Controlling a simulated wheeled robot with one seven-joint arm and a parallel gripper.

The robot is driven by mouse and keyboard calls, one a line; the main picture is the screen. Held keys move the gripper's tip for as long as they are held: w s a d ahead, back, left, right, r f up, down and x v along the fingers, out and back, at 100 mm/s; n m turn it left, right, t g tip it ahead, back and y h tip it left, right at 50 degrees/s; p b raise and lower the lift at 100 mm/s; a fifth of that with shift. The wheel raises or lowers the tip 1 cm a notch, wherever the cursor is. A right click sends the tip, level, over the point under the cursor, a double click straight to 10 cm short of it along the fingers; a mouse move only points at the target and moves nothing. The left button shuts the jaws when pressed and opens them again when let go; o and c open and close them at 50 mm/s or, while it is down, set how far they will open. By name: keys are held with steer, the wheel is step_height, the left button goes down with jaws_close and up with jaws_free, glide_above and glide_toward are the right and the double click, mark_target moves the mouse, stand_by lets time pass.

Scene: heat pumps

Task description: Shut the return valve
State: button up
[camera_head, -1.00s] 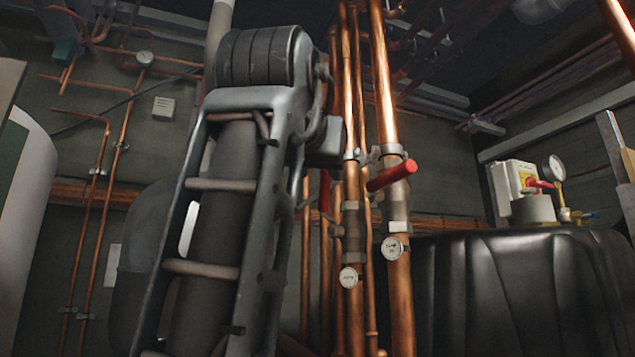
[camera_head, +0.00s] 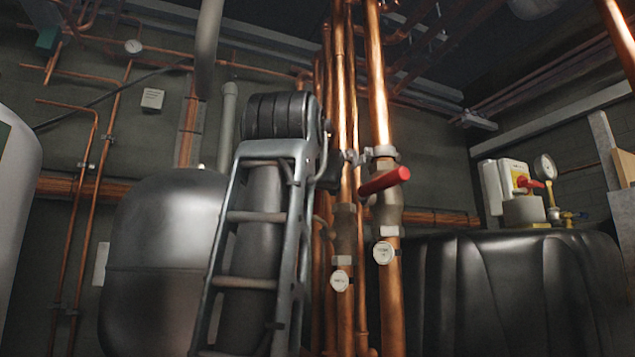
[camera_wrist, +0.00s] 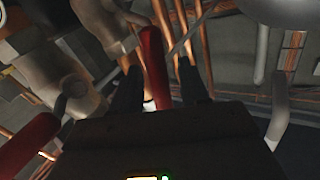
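Two valves sit on upright copper pipes in the head view, each with a round tag below it that I cannot read. The right valve (camera_head: 388,208) has a red lever (camera_head: 384,181) sticking out sideways. The left valve (camera_head: 344,225) is partly beside my arm, and its lever is not visible there. In the wrist view, a red lever (camera_wrist: 153,60) lies between the two dark fingers of my gripper (camera_wrist: 158,78), which stand apart with gaps beside it. Another red lever (camera_wrist: 27,145) is at the lower left. I cannot tell which is the return valve.
A black tank (camera_head: 510,290) stands at the right, with a gauge (camera_head: 544,167) and a red-handled fitting above it. A dark rounded vessel (camera_head: 160,265) stands left of my arm. More copper pipes run close behind the valves.

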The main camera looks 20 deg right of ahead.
jaws_close()
